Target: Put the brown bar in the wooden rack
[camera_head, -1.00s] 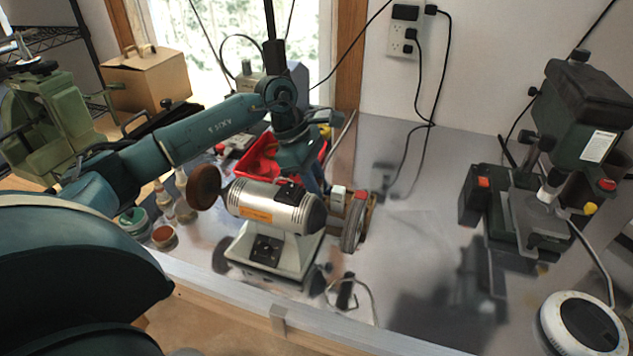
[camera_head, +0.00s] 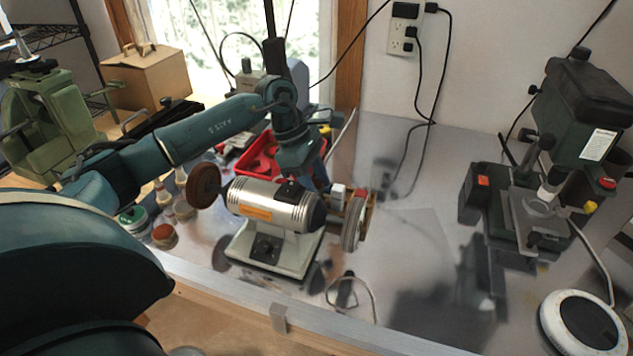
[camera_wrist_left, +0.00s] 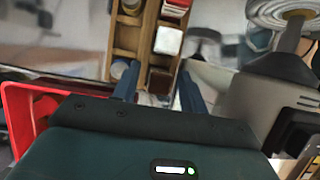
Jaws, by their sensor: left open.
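The wooden rack (camera_wrist_left: 126,40) shows in the left wrist view, with small items in its compartments. In the head view part of the rack (camera_head: 370,207) shows behind the grinder's right wheel. A reddish-brown block (camera_wrist_left: 160,80), which looks like the brown bar, is at the rack's near end, between the finger lines of my left gripper (camera_wrist_left: 160,90). The jaws are open; I cannot tell whether they touch the block. In the head view my left gripper (camera_head: 319,177) points down behind the grinder, its tips hidden. My right gripper is not in view.
The bench grinder (camera_head: 270,205) stands in front of my left gripper. A red bin (camera_head: 247,165) is beside the gripper on the left. Small jars (camera_head: 164,235) stand left of the grinder. A drill press (camera_head: 540,190) is at the right. The bench between is mostly clear.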

